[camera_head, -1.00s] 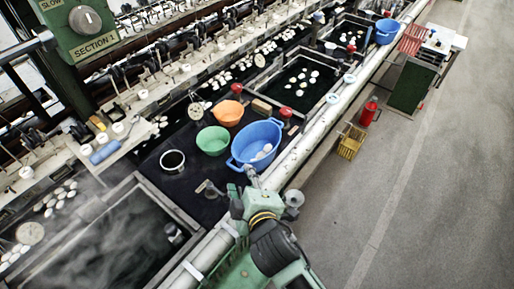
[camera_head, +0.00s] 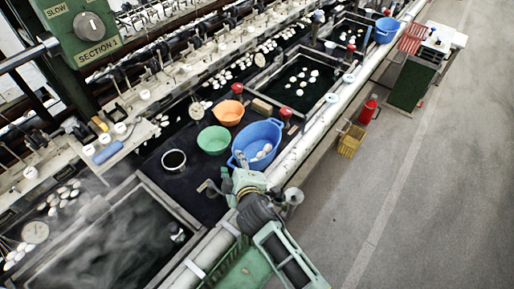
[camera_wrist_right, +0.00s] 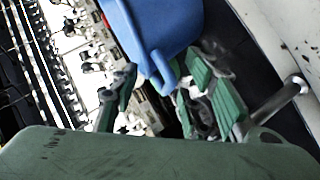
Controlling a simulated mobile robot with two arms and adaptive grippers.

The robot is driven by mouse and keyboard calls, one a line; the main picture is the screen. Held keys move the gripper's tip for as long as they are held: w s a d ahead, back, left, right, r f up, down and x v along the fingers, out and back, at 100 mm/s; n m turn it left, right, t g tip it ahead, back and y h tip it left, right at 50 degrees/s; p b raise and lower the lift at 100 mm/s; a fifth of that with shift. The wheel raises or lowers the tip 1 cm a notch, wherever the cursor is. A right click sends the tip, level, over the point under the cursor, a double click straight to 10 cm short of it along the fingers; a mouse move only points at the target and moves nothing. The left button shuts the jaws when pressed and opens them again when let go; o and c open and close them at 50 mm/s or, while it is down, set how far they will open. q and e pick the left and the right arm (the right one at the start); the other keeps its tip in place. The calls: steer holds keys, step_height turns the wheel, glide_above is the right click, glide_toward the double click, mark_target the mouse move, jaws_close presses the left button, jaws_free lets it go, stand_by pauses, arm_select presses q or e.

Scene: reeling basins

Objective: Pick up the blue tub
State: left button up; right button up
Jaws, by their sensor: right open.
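The blue tub (camera_head: 258,138) stands upright on the dark ledge by the basins, with several white cocoons (camera_head: 263,152) inside. In the right wrist view the blue tub (camera_wrist_right: 165,30) shows close up, with a lip or handle hanging down between the fingers. My right gripper (camera_head: 233,168) is at the tub's near left side. In the wrist view its green fingers stand apart, one on each side of the lip (camera_wrist_right: 165,92); I cannot tell whether they touch it. The fingertips are partly hidden in the head view. My left gripper is out of view.
A green bowl (camera_head: 214,140), an orange bowl (camera_head: 229,112) and a dark-filled cup (camera_head: 174,160) stand left of the tub. A metal spout (camera_head: 207,187) is close to the gripper. A white pipe rail (camera_head: 305,140) runs along the right.

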steer(key=shift+f, duration=0.1)
jaws_close()
stand_by(0.4)
